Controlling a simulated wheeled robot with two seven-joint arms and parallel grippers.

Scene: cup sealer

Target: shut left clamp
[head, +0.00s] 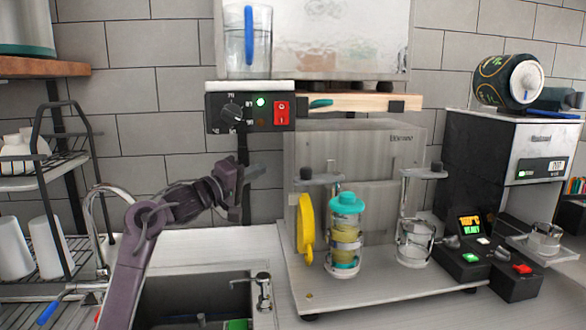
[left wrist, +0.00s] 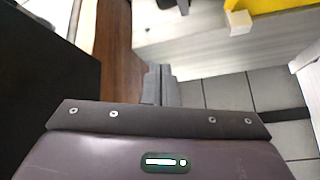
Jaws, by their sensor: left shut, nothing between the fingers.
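The cup sealer (head: 372,150) is a grey metal stand with two clamp stations on its base plate. At the left station, a yellow lever (head: 306,230) hangs upright beside a clear cup with yellowish layers and a teal top (head: 345,235). A dark knob (head: 305,173) sits on the bracket above. The right station (head: 414,230) holds a clear cup shape. My left gripper (head: 240,190) is shut and empty, left of the sealer and apart from the yellow lever. Its closed fingers show in the left wrist view (left wrist: 158,84). My right gripper is out of view.
A sink with a tap (head: 262,290) lies below my left arm. A control box with a red switch (head: 249,110) hangs above it. A rack with white cups (head: 45,245) stands at the left. A small control panel (head: 472,238) stands right of the sealer.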

